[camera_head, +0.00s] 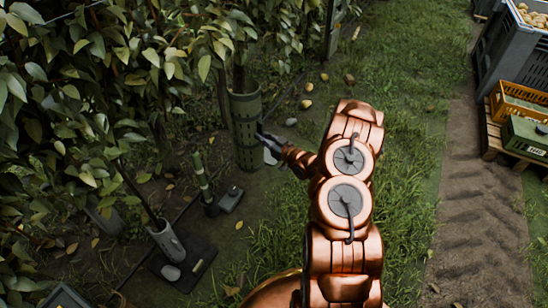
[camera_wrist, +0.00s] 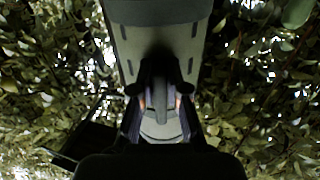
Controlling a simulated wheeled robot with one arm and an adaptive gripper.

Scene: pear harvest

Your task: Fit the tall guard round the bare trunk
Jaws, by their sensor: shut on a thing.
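The tall guard (camera_head: 246,130) is a green slotted tube standing upright at the foot of the leafy row. A dark trunk (camera_head: 239,78) shows just above its top rim; I cannot tell whether the guard is around it or in front of it. My gripper (camera_head: 264,138) is at the guard's right side, shut on it. In the wrist view the guard (camera_wrist: 160,40) fills the top middle, and my gripper's fingers (camera_wrist: 160,100) close just below it. The guard's far side is hidden, and its foot is partly in shade.
A short grey guard (camera_head: 167,243) stands around a leaning dark stem on a dark mat (camera_head: 195,262). A banded green post (camera_head: 201,178) stands nearby. Pears (camera_head: 306,103) lie on the grass. Crates (camera_head: 522,103) stand on a pallet at right. The dirt track (camera_head: 475,200) is clear.

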